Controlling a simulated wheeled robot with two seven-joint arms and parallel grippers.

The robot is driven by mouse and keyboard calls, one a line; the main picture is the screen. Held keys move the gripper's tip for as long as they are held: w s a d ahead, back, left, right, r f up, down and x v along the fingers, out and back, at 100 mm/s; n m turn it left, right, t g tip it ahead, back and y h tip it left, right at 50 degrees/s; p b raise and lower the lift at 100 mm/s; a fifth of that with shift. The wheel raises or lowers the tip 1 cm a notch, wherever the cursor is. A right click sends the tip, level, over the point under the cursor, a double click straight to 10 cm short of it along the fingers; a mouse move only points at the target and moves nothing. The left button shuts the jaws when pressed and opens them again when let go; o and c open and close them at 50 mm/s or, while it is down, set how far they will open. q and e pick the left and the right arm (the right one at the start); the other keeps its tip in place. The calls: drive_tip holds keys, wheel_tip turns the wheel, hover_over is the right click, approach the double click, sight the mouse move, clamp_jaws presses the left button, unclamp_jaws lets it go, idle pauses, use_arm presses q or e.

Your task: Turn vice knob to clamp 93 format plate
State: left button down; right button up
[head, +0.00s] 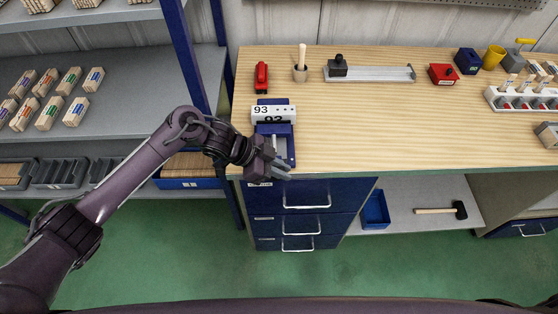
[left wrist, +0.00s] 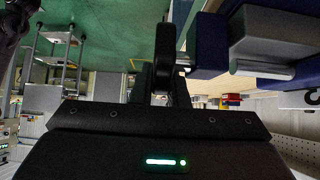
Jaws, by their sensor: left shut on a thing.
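The blue vice (head: 291,148) stands at the left front corner of the wooden bench, with a bright metal rod in its middle. The white 93 format plate (head: 272,113) stands upright at the vice's back part, its number facing me. My left gripper (head: 282,171) is at the vice's front end, just over the bench edge, shut on the vice knob, which is mostly hidden by the fingers. In the left wrist view the dark fingers (left wrist: 165,65) meet the blue vice body (left wrist: 207,45). My right gripper is out of view.
Blue drawers (head: 303,195) with metal handles sit below the vice. A shelf rack (head: 125,60) with several stick bundles stands left, close to my left arm. The middle of the bench is clear.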

use_arm(q)
drive_tip(key=y+p, duration=0.1)
drive_tip(key=y, duration=0.1)
drive_tip(key=y+p, duration=0.1)
drive_tip(key=p, duration=0.1)
drive_tip(key=shift+d+y, duration=0.35)
drive_tip(key=shift+y, duration=0.05)
drive_tip(key=y+p, duration=0.2)
drive_tip(key=shift+w+d+f+y, duration=0.1)
drive_tip(key=shift+f+y, duration=0.6)
drive_tip(key=shift+y, duration=0.8)
drive_tip(key=shift+f+y, duration=0.35)
drive_tip(key=shift+y, duration=0.75)
drive_tip(key=c, duration=1.6)
unclamp_jaws()
drive_tip(key=shift+c, duration=0.2)
drive_tip(key=shift+o, duration=1)
drive_tip(key=shift+s, duration=0.2)
